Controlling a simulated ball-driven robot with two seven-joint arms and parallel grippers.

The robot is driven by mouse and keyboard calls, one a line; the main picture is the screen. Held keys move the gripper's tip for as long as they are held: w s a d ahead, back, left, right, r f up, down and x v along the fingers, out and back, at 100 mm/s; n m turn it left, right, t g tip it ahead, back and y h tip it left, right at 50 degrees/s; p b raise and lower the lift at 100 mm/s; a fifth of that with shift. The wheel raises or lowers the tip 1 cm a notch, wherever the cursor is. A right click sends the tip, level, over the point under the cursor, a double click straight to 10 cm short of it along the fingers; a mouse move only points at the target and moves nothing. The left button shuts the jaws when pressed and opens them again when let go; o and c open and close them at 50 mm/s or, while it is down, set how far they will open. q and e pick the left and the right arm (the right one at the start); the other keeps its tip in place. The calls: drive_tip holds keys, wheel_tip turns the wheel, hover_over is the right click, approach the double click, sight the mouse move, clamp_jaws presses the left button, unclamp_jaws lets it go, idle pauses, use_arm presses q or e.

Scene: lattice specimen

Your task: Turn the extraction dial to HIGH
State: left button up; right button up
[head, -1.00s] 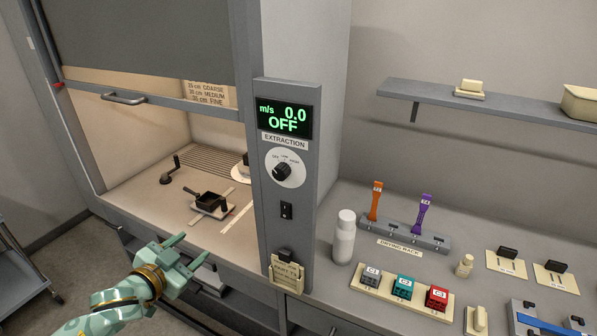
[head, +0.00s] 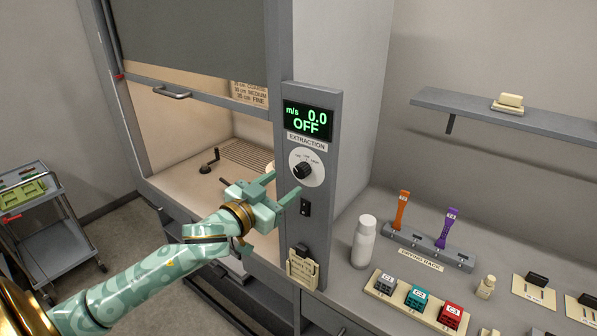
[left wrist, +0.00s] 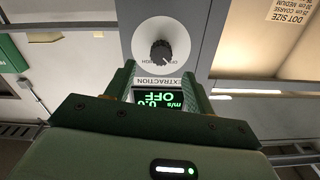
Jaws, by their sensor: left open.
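The extraction dial is a black knob (head: 303,171) on a white round plate, on the grey panel (head: 320,220) of the fume hood. The green display (head: 308,119) above it reads 0.0 m/s and OFF. My left gripper (head: 284,186) is open, its two fingers pointing at the panel, just left of and a little below the dial. It looks apart from the knob. In the left wrist view the picture is upside down; the knob (left wrist: 161,52) shows beyond the open, empty fingers (left wrist: 165,82), and the display shows between them. My right gripper is out of view.
A black switch (head: 305,208) sits below the dial, and a tag holder (head: 302,265) lower on the panel. The sash with its handle (head: 172,92) is raised. A white bottle (head: 364,243) and the drying rack (head: 425,246) stand on the bench to the right.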

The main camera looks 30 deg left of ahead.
sight(299, 173)
use_arm(q)
drive_tip(key=w, duration=0.6)
drive_tip(key=shift+w+d, duration=0.2)
drive_tip(key=shift+w, duration=0.2)
drive_tip(key=shift+p, duration=0.3)
drive_tip(key=c, duration=1)
